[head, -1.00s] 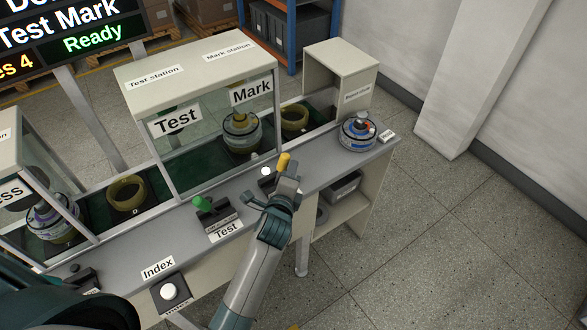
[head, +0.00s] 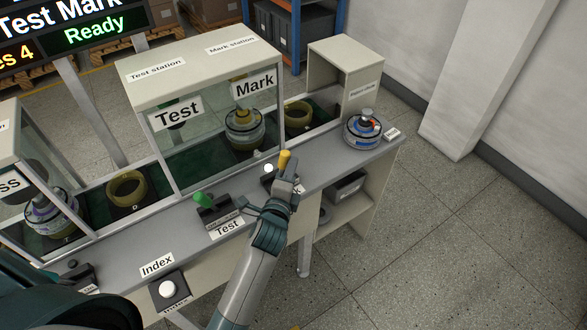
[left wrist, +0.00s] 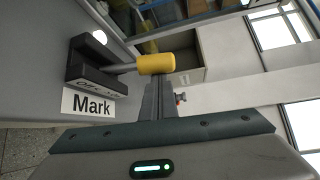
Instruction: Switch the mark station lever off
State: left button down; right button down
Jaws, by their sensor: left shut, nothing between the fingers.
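The mark station lever has a yellow grip (head: 285,160) at the front of the grey bench. In the left wrist view its yellow grip (left wrist: 155,64) is on a grey rod sticking out of a black base (left wrist: 92,66), with a "Mark" label (left wrist: 92,105) beside it. My left gripper (head: 287,181) is shut and empty, right at the lever. In the left wrist view its fingertips (left wrist: 159,84) are right by the yellow grip, seemingly against it; I cannot tell whether they touch. The gripper hides part of the lever's base in the head view. My right gripper is not in view.
The test lever with a green grip (head: 202,199) stands to the left, and a white index button (head: 168,289) is further left. A glass-fronted station cover (head: 205,60) stands behind. A motor unit (head: 362,130) sits at the bench's right end. Open floor lies to the right.

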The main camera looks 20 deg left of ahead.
aim_at(281, 163)
pick_arm(q)
jog(key=shift+s+a+f+n+t+b, duration=0.3)
jog(key=shift+s+a+n+t+b, duration=0.1)
jog(key=shift+b, duration=0.5)
jog(key=shift+s+a+r+n+t+b, duration=0.1)
jog(key=shift+s+n+t+b, duration=0.2)
jog(key=shift+b, duration=0.1)
jog(key=shift+s+a+r, duration=0.15)
jog(key=shift+a+r, duration=0.05)
jog(key=shift+s+a+r, duration=0.15)
jog(key=shift+s+a, duration=0.15)
jog(key=shift+s, duration=0.1)
jog(key=shift+s+a+p, duration=0.3)
jog(key=shift+p, duration=0.1)
jog(key=shift+s+a+f, duration=0.1)
jog(key=shift+s+f, duration=0.1)
jog(key=shift+f, duration=0.05)
